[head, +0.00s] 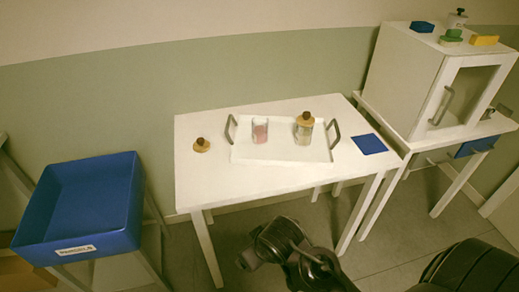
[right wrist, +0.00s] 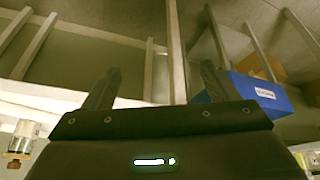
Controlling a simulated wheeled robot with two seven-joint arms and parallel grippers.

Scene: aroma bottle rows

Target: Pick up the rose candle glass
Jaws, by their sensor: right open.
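The rose candle glass (head: 260,131), a clear glass with pink contents, stands upright on the left part of a white tray (head: 285,158) on the white table. A clear bottle with a wooden cap (head: 304,130) stands to its right on the same tray. My right gripper (head: 254,252) is in front of the table's near edge, well apart from the glass. In the right wrist view its two dark fingers (right wrist: 158,85) are spread with nothing between them. My left gripper is not in view.
A small wooden stopper (head: 201,145) lies left of the tray. A blue mat (head: 368,144) lies right of it. A blue bin (head: 95,247) stands at the left, a white cabinet (head: 405,75) at the right. The tray has grey handles (head: 334,133) at its sides.

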